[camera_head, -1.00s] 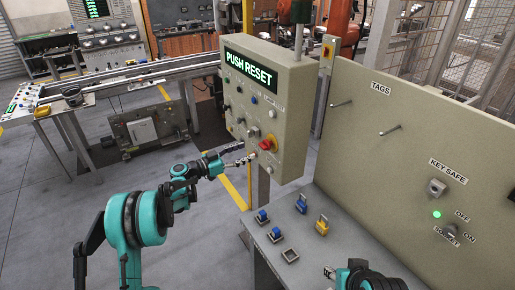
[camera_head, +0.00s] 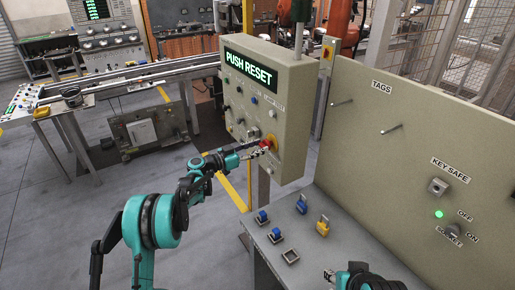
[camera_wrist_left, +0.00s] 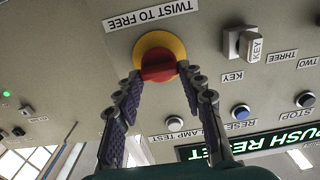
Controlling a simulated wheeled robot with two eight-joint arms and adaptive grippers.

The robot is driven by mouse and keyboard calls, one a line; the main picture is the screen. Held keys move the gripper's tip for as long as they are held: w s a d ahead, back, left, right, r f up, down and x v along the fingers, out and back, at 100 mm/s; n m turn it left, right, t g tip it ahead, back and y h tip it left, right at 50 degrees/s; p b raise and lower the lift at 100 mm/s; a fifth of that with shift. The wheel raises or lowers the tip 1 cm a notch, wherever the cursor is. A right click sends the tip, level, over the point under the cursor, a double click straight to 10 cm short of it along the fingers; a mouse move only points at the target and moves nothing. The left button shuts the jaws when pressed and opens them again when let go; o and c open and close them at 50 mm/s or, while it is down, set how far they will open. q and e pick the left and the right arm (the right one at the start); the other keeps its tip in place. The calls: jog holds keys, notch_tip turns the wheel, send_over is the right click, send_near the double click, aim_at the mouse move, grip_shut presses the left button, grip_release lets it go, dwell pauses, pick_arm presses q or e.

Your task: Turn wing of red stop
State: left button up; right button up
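The red stop (camera_head: 266,143) sits in a yellow ring on the front of the grey control box (camera_head: 290,90). In the left wrist view the red stop (camera_wrist_left: 158,72) has a raised wing and the label "TWIST TO FREE" beside it. My left gripper (camera_head: 258,153) is at the stop in the head view, partly covering it. In the wrist view my left gripper (camera_wrist_left: 160,80) is open, one finger on each side of the wing; I cannot tell whether they touch it. My right gripper (camera_head: 329,274) shows only partly at the bottom edge, and its opening is unclear.
Near the stop in the wrist view are a key switch (camera_wrist_left: 240,42) and a blue reset button (camera_wrist_left: 240,112). Padlocks (camera_head: 322,227) stand on the shelf below the box. A tag board (camera_head: 410,130) with pegs is at the right.

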pick_arm(q)
jog(key=shift+m, duration=0.4)
jog(key=shift+s+d+m+b, duration=0.1)
jog(key=shift+m+b, duration=0.35)
jog(key=shift+m, duration=2.65)
jog(key=o, duration=1.2)
jog(key=shift+c, duration=0.2)
jog(key=v, duration=1.2)
jog(key=shift+f, duration=0.1)
